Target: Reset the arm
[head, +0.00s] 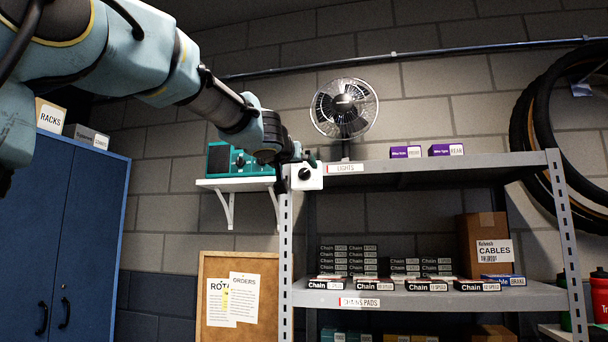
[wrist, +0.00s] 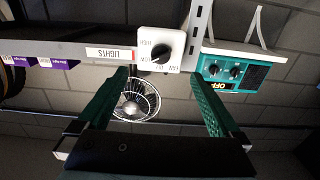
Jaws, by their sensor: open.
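My gripper (head: 298,157) is at the end of my arm, which reaches in from the upper left in the head view. It is close to a white fan control box (head: 306,176) with a black knob at the shelf's upper left corner. In the wrist view, which looks upside down, my gripper (wrist: 159,77) has its two green fingers spread wide with nothing held between them. The control box (wrist: 160,50) shows just beyond the fingertips, and its knob setting is too small to read surely.
A metal shelf (head: 430,297) holds chain boxes (head: 348,260) and a cables carton (head: 483,248). A fan (head: 344,108) stands behind its top. A teal radio (head: 237,160) sits on a small wall shelf to the left. A blue cabinet (head: 88,220) stands at far left.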

